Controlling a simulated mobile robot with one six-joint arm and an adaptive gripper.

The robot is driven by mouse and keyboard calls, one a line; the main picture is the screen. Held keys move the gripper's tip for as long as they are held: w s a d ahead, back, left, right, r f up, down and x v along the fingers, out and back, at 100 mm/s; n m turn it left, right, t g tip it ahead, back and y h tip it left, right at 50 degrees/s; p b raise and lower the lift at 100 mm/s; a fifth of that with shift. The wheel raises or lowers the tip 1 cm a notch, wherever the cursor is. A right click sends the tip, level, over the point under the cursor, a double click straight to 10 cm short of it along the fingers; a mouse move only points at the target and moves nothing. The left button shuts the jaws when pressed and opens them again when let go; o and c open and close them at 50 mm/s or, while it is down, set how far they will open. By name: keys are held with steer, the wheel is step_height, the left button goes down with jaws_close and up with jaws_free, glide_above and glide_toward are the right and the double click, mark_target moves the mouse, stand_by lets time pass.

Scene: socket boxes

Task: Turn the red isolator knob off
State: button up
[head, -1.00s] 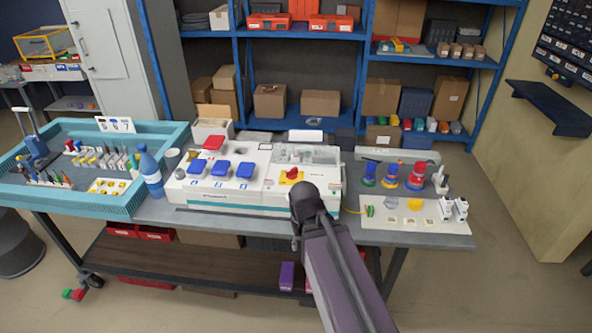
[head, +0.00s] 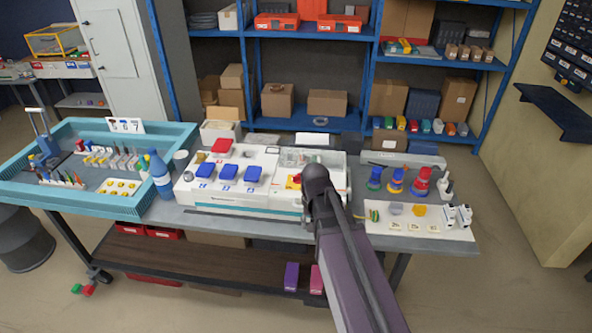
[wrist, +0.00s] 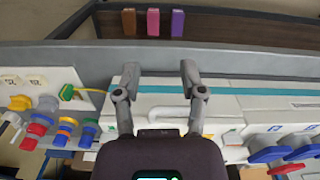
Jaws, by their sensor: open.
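The red isolator knob (head: 294,179) sits on a yellow plate on the right part of the white socket box (head: 240,205) in the head view. My arm covers its right side. In the head view my gripper's fingers are hidden behind the arm. In the wrist view my gripper (wrist: 158,78) has its two grey fingers spread wide with nothing between them, over the front edge of the white box (wrist: 230,103). I cannot make out the knob in the wrist view; the gripper body hides part of the box.
Blue socket covers (head: 229,173) and a red one (head: 221,147) stand left of the knob. Blue, yellow and red plugs (head: 396,182) and a white board (head: 388,221) are to the right. A teal tray (head: 110,205) and a blue bottle (head: 160,174) are at the left.

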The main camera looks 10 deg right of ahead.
mark_target(297, 175)
steer(key=w+r+m+p, duration=0.5)
steer(key=w+r+p, duration=0.1)
steer(key=w, duration=0.5)
steer(key=w+r+m+p, duration=0.5)
steer(key=w+r, duration=0.3)
steer(key=w, duration=0.4)
steer(key=shift+p, duration=0.85)
steer(key=shift+a+f, duration=0.1)
step_height(297, 175, down, 14)
steer(key=b, duration=1.3)
steer(key=shift+r+b, duration=0.2)
steer(key=shift+b, duration=0.2)
jaws_close()
